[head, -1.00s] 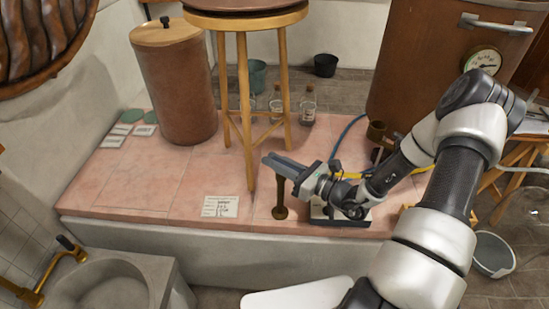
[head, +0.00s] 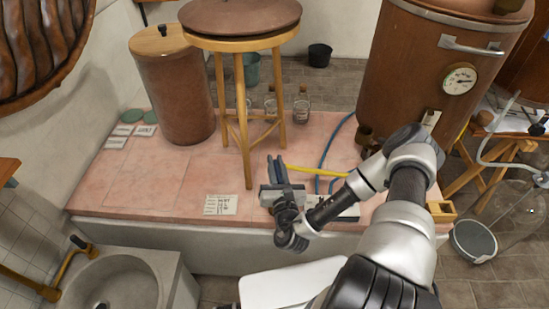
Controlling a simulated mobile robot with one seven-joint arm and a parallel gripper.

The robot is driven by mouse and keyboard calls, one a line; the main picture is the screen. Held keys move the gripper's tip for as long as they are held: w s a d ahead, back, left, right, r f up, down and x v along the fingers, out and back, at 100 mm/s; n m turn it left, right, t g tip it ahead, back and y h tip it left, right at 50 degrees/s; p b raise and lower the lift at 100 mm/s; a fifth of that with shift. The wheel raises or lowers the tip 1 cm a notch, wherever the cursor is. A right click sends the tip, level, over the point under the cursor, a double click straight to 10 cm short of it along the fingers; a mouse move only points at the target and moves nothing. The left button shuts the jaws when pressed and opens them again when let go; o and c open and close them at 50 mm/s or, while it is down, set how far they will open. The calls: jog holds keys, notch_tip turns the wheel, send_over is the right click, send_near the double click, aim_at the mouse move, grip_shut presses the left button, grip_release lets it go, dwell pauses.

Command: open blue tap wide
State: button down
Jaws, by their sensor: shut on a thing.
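My gripper (head: 276,170) is at the front part of the pink tiled platform (head: 155,190), to the right of the stool's front leg. Its dark grey fingers point away from me, toward the back of the platform. The jaws are shut on what seems to be the handle of the blue tap. The gripper and wrist hide the tap and its brown post, so I cannot make out how far the handle is turned.
A wooden stool (head: 245,120) stands close on the left with a brown lid on top. A blue hose (head: 325,155) and a yellow hose (head: 318,171) run on the right. A large copper vessel (head: 410,75) stands behind. A paper label (head: 220,204) lies left.

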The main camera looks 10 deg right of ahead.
jog(key=shift+m+h+p, duration=0.35)
jog(key=shift+m+h, duration=0.15)
jog(key=shift+h, duration=0.3)
jog(key=c, duration=1.7)
grip_release()
jog(key=shift+s, duration=0.1)
jog(key=s, duration=0.5)
jog(key=s+a, duration=0.1)
jog(key=s, duration=0.5)
jog(key=s+a+p, duration=0.1)
jog(key=s, duration=0.5)
jog(key=shift+a, duration=0.1)
jog(key=shift+r, duration=0.1)
